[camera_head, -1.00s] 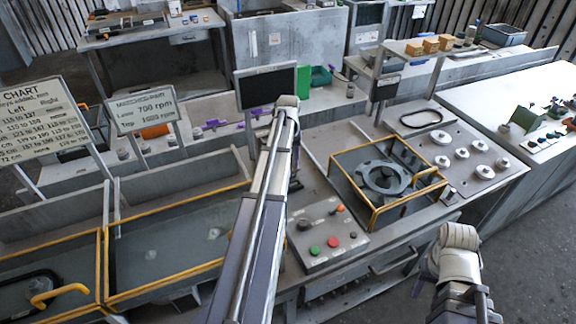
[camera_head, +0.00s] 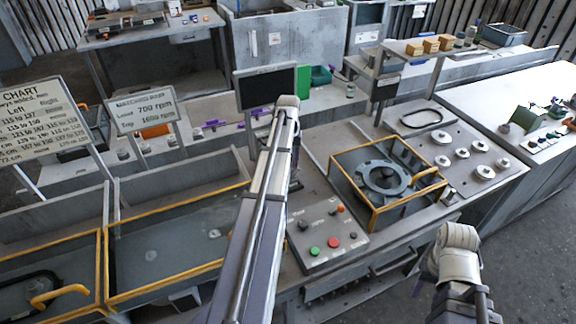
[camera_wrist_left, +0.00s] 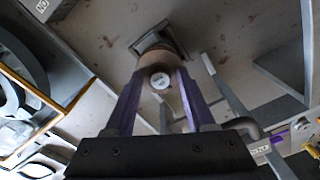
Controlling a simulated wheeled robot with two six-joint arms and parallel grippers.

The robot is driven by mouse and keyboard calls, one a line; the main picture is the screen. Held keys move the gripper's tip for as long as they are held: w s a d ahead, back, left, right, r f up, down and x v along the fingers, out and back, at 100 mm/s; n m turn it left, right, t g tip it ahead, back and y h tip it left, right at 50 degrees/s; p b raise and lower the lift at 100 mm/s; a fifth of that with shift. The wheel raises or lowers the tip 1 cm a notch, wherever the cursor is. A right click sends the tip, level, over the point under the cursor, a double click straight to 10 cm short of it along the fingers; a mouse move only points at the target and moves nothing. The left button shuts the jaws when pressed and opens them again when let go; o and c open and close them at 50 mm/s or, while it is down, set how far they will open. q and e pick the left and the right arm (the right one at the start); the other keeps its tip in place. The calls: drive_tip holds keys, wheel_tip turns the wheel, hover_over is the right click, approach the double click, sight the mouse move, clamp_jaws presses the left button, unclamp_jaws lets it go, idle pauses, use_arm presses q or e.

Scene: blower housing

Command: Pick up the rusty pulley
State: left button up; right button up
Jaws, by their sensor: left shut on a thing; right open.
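In the left wrist view, my left gripper (camera_wrist_left: 160,82) has its two purple fingers closed on a small round brownish pulley (camera_wrist_left: 153,66) with a pale hub facing the camera. A dark square-edged part shows just beyond the pulley, above the speckled grey bench surface; I cannot tell whether they touch.
A yellow-edged fixture with a grey round housing (camera_head: 384,178) stands right of my left arm. A control box (camera_head: 326,237) with coloured buttons is in front of it. Yellow-rimmed trays (camera_head: 180,247) lie to the left. A dark monitor (camera_head: 266,87) and sign boards (camera_head: 143,111) stand behind.

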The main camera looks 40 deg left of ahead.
use_arm(q)
drive_tip(key=shift+w+r+p, duration=0.1)
drive_tip(key=shift+p, duration=0.55)
drive_tip(key=shift+w+r, duration=0.1)
drive_tip(key=shift+r, duration=0.05)
clamp_jaws()
drive_tip(key=shift+w+a+r+p, duration=0.15)
drive_tip(key=shift+p, duration=0.3)
drive_tip(key=shift+r+p, duration=0.35)
drive_tip(key=shift+r, duration=0.1)
drive_tip(key=shift+a, duration=0.1)
wheel_tip(320, 180, up, 5)
drive_tip(key=p, duration=0.5)
